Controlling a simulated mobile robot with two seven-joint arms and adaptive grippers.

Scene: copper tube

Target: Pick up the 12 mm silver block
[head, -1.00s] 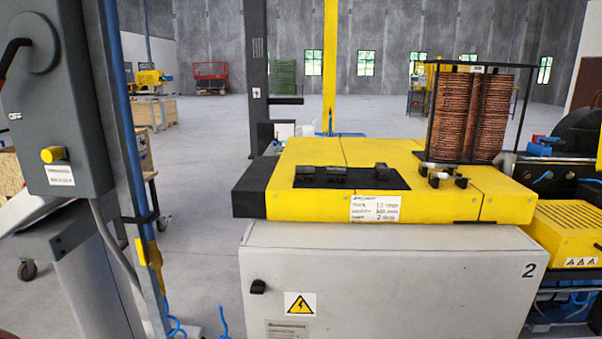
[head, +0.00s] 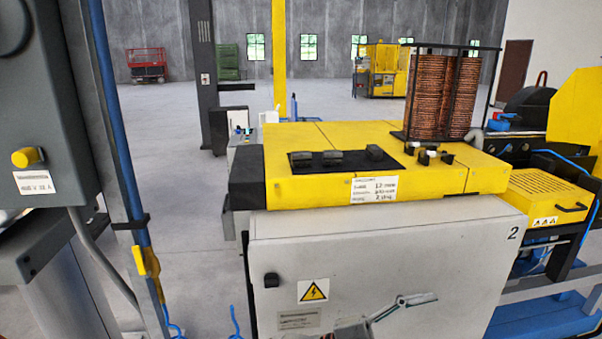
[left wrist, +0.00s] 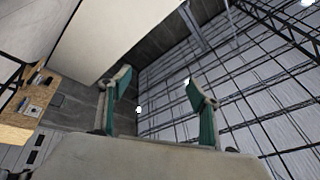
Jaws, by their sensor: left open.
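Several small dark grey blocks, among them one at the right end (head: 374,152), sit on a black mat (head: 352,166) on top of the yellow machine. I cannot tell which is the 12 mm silver block; no size marks are readable on them. My left gripper (left wrist: 157,77) is open and empty in the left wrist view, its two green-padded fingers apart against the ceiling. A grey gripper part (head: 402,304) shows low in front of the cabinet, well below the blocks; it appears to be the left one. My right gripper is not seen.
The yellow machine top (head: 300,190) stands on a grey cabinet (head: 390,245). A tall black rack of copper coils (head: 428,95) stands behind the mat, beside small black and white pieces (head: 428,154). A grey control box (head: 35,110) and blue-piped post stand at the left.

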